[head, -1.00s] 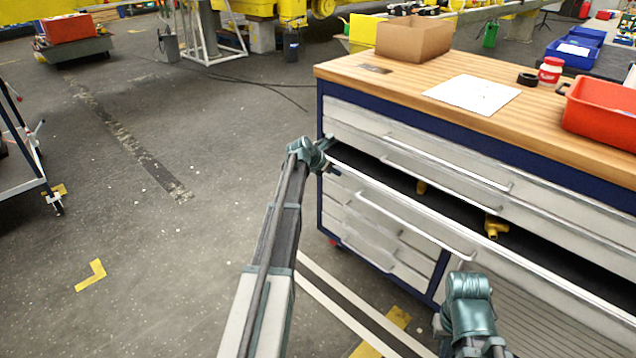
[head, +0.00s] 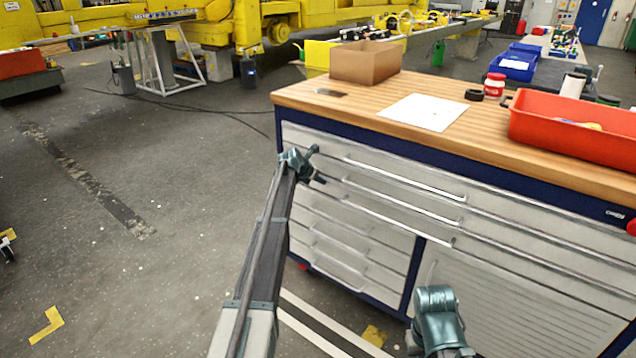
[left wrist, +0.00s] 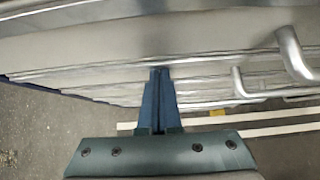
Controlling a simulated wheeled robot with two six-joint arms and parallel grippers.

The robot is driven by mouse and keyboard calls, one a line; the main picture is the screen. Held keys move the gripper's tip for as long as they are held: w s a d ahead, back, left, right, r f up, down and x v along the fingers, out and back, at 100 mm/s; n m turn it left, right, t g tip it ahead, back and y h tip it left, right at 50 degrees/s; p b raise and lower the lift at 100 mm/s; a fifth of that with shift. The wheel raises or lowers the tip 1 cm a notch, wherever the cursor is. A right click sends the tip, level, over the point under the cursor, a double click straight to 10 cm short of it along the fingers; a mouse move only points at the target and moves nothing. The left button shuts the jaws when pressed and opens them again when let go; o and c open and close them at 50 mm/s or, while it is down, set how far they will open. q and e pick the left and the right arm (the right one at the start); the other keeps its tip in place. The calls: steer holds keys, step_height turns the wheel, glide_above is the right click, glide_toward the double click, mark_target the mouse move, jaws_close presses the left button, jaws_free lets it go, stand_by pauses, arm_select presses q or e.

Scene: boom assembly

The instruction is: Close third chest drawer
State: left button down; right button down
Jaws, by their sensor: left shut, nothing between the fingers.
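The chest is a blue-framed workbench cabinet with pale grey drawers and a wooden top. The third drawer (head: 385,212), a wide one with a long bar handle, looks level with the other fronts; no opening shows above it. My left gripper (head: 318,179) is at the upper left end of the drawer fronts, shut and empty. In the left wrist view its fingers (left wrist: 159,78) are together, with their tips at or very near a drawer front's edge; contact is unclear. Drawer handles show at the right there. My right arm shows at the bottom of the head view, its gripper out of sight.
On the wooden top (head: 350,108) stand a cardboard box (head: 365,62), a white sheet (head: 423,112), a red bin (head: 575,128) and a red-and-white jar (head: 494,85). The floor (head: 180,180) left of the cabinet is clear.

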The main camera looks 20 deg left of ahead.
arm_select(q)
steer(key=shift+w+r, duration=0.1)
steer(key=shift+w, duration=0.15)
steer(key=s+a+r+p, duration=0.2)
steer(key=s+r+p, duration=0.4)
steer(key=s, duration=0.5)
steer(key=shift+s+a+r+p, duration=0.15)
steer(key=shift+a+r+p, duration=0.25)
steer(key=shift+p, duration=0.2)
